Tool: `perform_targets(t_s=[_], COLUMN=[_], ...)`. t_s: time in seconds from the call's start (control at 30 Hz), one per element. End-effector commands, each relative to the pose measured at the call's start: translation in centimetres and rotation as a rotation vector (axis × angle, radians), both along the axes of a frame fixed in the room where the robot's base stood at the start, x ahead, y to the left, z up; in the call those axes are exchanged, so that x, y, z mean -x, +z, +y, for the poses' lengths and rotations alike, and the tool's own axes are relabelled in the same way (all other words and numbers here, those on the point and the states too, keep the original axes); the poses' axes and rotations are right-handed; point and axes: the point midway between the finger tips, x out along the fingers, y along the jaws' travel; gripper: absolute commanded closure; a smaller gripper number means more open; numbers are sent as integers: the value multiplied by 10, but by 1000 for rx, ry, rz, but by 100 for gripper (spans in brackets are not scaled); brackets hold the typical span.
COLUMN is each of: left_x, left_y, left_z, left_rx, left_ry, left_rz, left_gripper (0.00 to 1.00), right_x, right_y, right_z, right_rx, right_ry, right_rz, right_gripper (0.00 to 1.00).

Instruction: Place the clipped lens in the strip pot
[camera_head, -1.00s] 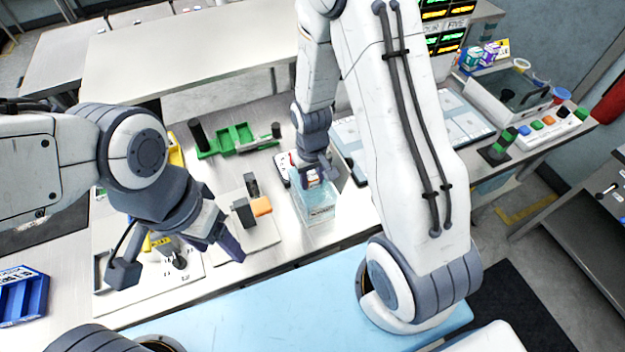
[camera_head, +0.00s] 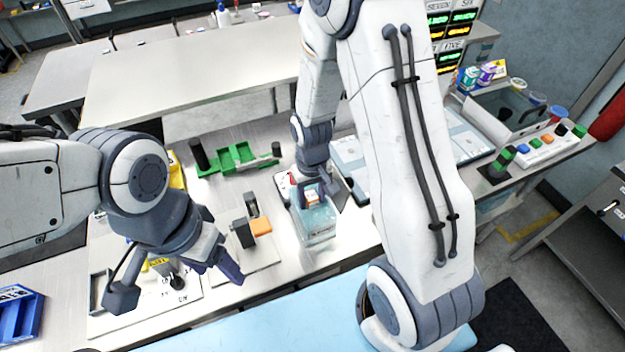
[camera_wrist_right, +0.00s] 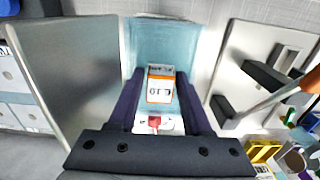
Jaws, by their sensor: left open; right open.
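A clear, teal-tinted pot (camera_head: 316,228), which I take for the strip pot, stands near the table's front edge, below my right gripper (camera_head: 314,190). A small white block with orange edges and a "C10" label (camera_wrist_right: 160,88), which may be the clipped lens, sits between the fingers of my right gripper (camera_wrist_right: 160,98), over or in the pot (camera_wrist_right: 163,42). The right fingers stand apart, one on each side of the block; I cannot tell whether they touch it. My left gripper (camera_head: 228,268) is open and empty, pointing down at the left of the pot.
A blue bin (camera_head: 18,315) is at far left. Flat grey panels (camera_head: 350,160) lie right of the pot.

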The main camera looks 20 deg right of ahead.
Motion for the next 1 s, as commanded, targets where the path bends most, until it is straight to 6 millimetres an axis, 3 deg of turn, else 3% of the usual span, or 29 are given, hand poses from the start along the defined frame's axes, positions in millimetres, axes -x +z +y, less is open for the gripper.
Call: perform_targets(t_s=[0.4,0.57,0.67,0.77,0.9,1.0], left_x=[0,0,0,0,0,0], left_y=[-17,-19,-19,-19,-19,-19], left_z=[0,0,0,0,0,0], left_rx=[-1,0,0,0,0,0], left_ry=[3,4,4,4,4,3], left_rz=[1,0,0,0,0,0], left_gripper=[34,34,34,34,34,34], right_x=[-1,0,6,29,88,131], right_y=[80,97,106,123,146,156], right_z=[0,0,11,44,94,114], right_rx=[0,0,-3,-14,-42,-62], right_ry=[0,1,30,127,327,454], right_rz=[-7,-4,-6,-16,-29,-31], right_gripper=[51,51,51,51,51,51])
